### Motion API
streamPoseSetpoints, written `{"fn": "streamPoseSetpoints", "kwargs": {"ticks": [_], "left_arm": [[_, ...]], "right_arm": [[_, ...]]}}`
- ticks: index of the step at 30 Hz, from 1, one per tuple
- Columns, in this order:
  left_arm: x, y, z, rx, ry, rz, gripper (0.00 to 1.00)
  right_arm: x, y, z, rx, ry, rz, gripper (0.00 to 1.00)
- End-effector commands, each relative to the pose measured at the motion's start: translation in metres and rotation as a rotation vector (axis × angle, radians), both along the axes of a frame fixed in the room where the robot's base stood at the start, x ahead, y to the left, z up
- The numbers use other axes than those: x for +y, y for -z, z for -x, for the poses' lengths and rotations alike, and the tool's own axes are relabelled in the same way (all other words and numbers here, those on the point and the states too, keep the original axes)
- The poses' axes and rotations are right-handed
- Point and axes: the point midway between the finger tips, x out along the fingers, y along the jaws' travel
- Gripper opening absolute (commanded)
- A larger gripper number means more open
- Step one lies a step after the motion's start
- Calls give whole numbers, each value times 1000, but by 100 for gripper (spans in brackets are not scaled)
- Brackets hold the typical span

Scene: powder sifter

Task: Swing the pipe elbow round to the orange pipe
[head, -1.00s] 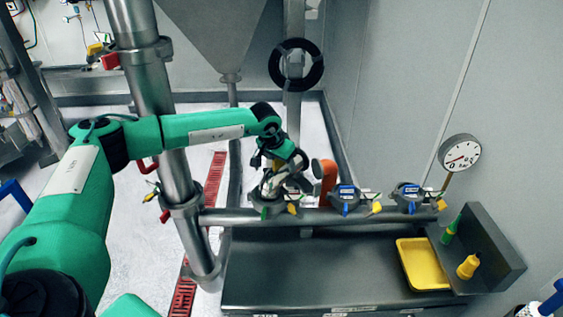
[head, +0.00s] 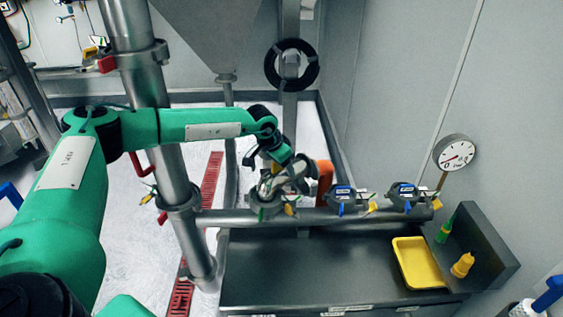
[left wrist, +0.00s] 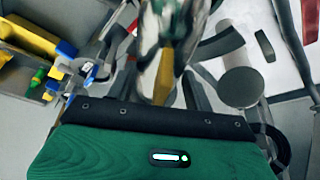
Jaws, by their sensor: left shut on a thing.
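The pipe elbow (head: 293,184) is a shiny metal bend above the leftmost valve fitting on the horizontal steel pipe. My left gripper (head: 284,170) is shut on it; the fingers and wrist partly hide it. The orange pipe (head: 325,177) is a short upright stub just right of the elbow, behind the steel pipe. A gap between elbow and orange pipe is hard to judge. In the left wrist view the elbow is blurred, with shiny metal close in front of the camera. My right gripper is not in view.
Two blue-tagged valve fittings (head: 342,199) (head: 404,195) sit along the horizontal pipe (head: 240,217). A thick steel column (head: 172,165) stands left of it. A dark bench with a yellow tray (head: 418,262) and bottles lies in front. A gauge (head: 454,152) stands at right.

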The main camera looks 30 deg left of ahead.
Motion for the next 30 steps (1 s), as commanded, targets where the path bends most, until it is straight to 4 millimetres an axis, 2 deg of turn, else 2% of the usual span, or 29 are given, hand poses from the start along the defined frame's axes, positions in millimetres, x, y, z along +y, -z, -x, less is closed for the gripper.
{"fn": "streamPoseSetpoints", "kwargs": {"ticks": [5,14,15,18,19,30], "left_arm": [[0,-1,2,3,20,-2,8],[2,2,3,4,22,-3,8],[2,2,3,4,22,-3,54],[2,2,3,3,22,-3,74],[2,2,3,3,22,-4,78],[4,-4,4,-1,20,-2,78]], "right_arm": [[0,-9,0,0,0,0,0],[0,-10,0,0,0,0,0],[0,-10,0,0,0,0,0],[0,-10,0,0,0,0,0],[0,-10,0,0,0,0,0],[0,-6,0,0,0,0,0]]}}
